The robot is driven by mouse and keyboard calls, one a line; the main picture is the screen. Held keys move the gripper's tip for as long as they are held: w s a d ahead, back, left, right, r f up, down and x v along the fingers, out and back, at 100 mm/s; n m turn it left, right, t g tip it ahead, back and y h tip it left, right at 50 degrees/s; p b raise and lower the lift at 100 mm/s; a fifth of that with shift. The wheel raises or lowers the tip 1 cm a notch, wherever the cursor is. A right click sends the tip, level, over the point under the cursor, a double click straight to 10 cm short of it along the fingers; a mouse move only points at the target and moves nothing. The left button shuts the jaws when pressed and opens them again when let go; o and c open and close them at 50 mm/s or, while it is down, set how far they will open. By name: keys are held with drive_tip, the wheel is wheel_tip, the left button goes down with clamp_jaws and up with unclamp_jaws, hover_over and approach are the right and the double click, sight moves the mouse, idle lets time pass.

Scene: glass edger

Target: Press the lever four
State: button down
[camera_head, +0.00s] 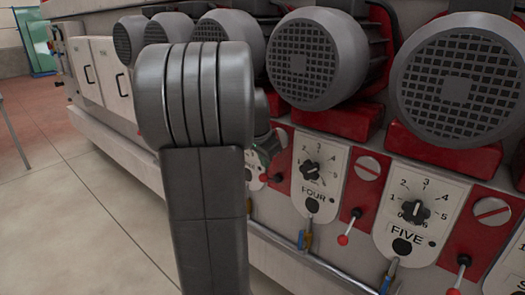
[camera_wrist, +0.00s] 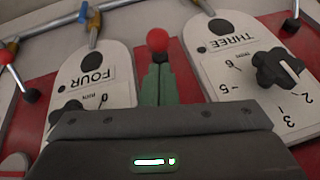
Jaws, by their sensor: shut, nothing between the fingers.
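The FOUR panel (camera_head: 320,179) has a black knob and a black round button; it shows upside down at left in the wrist view (camera_wrist: 90,77). A red-balled lever (camera_wrist: 157,41) stands between the FOUR and THREE panels. My gripper (camera_wrist: 158,72) is shut and empty, its green fingertips just below that red ball in the picture; I cannot tell if they touch. Another red-balled lever (camera_head: 343,239) stands between FOUR and FIVE, and its ball (camera_wrist: 5,57) is at the left edge of the wrist view. No lever carries its own label. In the head view my arm hides most of the gripper.
The FIVE panel (camera_head: 406,219) is right of FOUR, with another lever (camera_head: 457,279) beyond it. The THREE panel (camera_wrist: 245,60) has a knob close to my gripper. Large grey motors (camera_head: 316,58) jut out above the panels. A pipe (camera_head: 315,267) runs below. Floor at left is clear.

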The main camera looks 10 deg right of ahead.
sight(266, 175)
drive_tip(key=shift+x, duration=1.4)
drive_tip(key=shift+f+b, duration=0.15)
drive_tip(key=shift+b, duration=0.15)
